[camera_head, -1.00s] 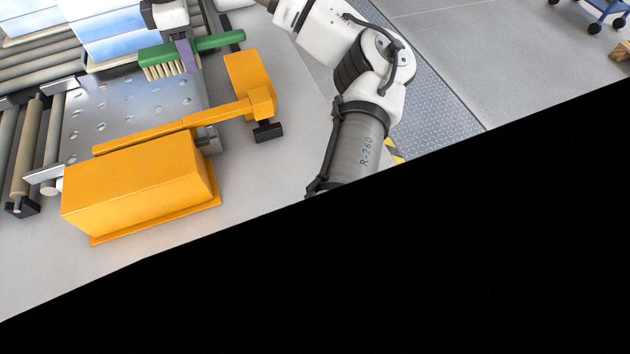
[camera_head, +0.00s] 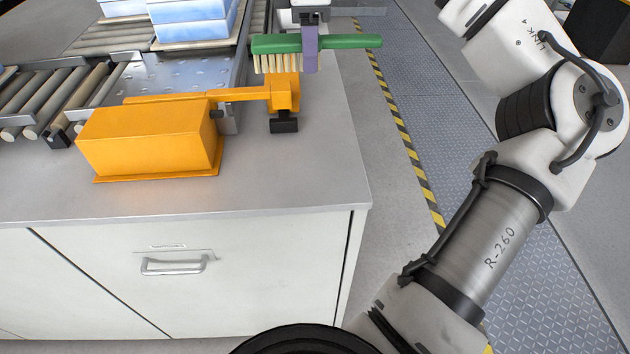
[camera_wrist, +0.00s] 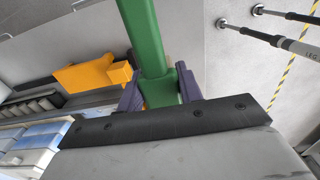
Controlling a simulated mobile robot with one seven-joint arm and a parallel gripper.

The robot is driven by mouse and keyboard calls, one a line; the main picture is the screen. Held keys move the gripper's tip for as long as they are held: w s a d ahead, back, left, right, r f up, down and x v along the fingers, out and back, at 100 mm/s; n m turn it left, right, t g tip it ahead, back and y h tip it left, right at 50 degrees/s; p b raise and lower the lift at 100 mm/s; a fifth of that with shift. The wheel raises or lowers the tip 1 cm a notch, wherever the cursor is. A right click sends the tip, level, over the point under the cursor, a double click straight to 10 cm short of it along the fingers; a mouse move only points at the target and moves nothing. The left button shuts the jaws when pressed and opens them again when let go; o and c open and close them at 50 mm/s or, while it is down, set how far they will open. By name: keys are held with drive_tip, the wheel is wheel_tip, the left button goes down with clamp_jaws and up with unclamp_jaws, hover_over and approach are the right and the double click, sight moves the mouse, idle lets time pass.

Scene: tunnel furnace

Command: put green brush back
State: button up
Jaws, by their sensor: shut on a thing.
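The green brush (camera_head: 343,41) has a green handle and pale bristles on its left part, pointing down. My gripper (camera_head: 310,62), with purple fingers, is shut on the brush near its middle. It holds the brush level above the right part of the orange device and counter, in the head view. In the wrist view the green handle (camera_wrist: 144,38) runs up from between the purple fingers (camera_wrist: 160,88). The bristles are mostly hidden there.
An orange box device (camera_head: 150,140) with an arm stands on the grey counter (camera_head: 290,185). Rollers (camera_head: 40,95), a perforated metal plate (camera_head: 175,75) and blue-white stacked blocks (camera_head: 195,20) lie behind. Open floor (camera_head: 385,230) lies right of the counter.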

sight(316, 164)
drive_tip(key=shift+s+d, duration=0.4)
drive_tip(key=shift+s, duration=0.3)
drive_tip(key=shift+s+f, duration=0.1)
drive_tip(key=shift+f, duration=0.15)
wheel_tip(316, 164, down, 19)
drive_tip(key=shift+f+b, duration=0.2)
drive_tip(key=shift+b, duration=0.55)
drive_tip(key=o, duration=1)
drive_tip(key=shift+f, duration=0.1)
drive_tip(key=shift+o, duration=0.2)
wheel_tip(316, 164, up, 12)
